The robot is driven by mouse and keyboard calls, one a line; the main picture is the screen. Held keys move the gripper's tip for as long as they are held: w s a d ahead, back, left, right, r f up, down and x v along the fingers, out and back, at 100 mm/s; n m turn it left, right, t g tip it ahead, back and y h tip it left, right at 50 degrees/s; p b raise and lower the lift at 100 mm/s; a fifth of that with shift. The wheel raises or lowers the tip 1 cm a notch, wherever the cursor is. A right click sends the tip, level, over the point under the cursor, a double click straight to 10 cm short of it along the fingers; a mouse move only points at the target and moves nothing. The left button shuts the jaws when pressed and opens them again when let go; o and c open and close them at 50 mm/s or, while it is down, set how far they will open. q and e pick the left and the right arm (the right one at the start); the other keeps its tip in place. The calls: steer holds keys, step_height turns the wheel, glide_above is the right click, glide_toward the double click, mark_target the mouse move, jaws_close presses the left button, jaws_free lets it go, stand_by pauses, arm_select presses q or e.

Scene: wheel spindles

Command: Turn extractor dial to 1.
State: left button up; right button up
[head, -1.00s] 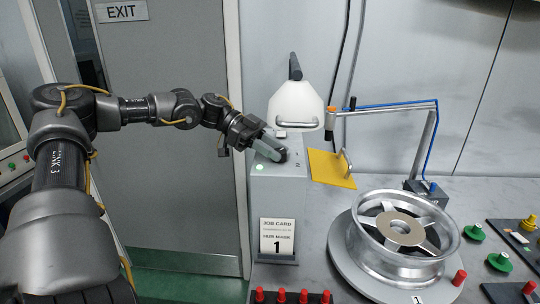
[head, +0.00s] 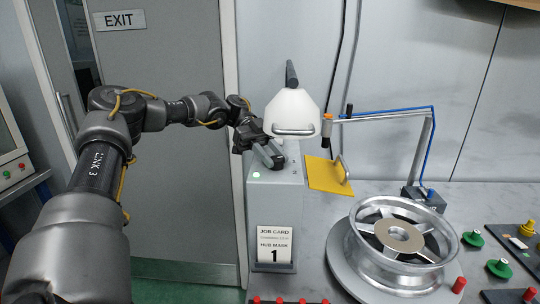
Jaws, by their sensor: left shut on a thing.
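The extractor dial (head: 278,160) is a dark knob on top of a grey box (head: 275,207) at the centre. My left gripper (head: 268,153) comes in from the left and is shut on the dial, hiding much of it. A green light (head: 256,174) glows on the box's front. A job card (head: 274,246) on the box's front reads HUB MASK 1. My right gripper is not in view.
A silver wheel (head: 402,240) lies on a round grey base to the right. A yellow plate with a handle (head: 326,174), a white hood (head: 292,112) and a blue-hosed arm (head: 385,112) stand behind. Red, green and yellow knobs sit at the right.

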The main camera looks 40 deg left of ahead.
arm_select(q)
steer(key=shift+s+f, duration=0.1)
steer(key=shift+f, duration=0.1)
steer(key=o, duration=0.6)
steer(key=shift+c, duration=0.2)
steer(key=o, duration=0.4)
steer(key=shift+d+r, duration=0.2)
steer(key=shift+a, duration=0.15)
steer(key=shift+a, duration=0.2)
steer(key=b+v, duration=0.1)
steer(key=v, duration=0.7)
steer(key=shift+r, duration=0.3)
steer(key=shift+p+v, duration=0.45)
steer(key=shift+v, duration=0.65)
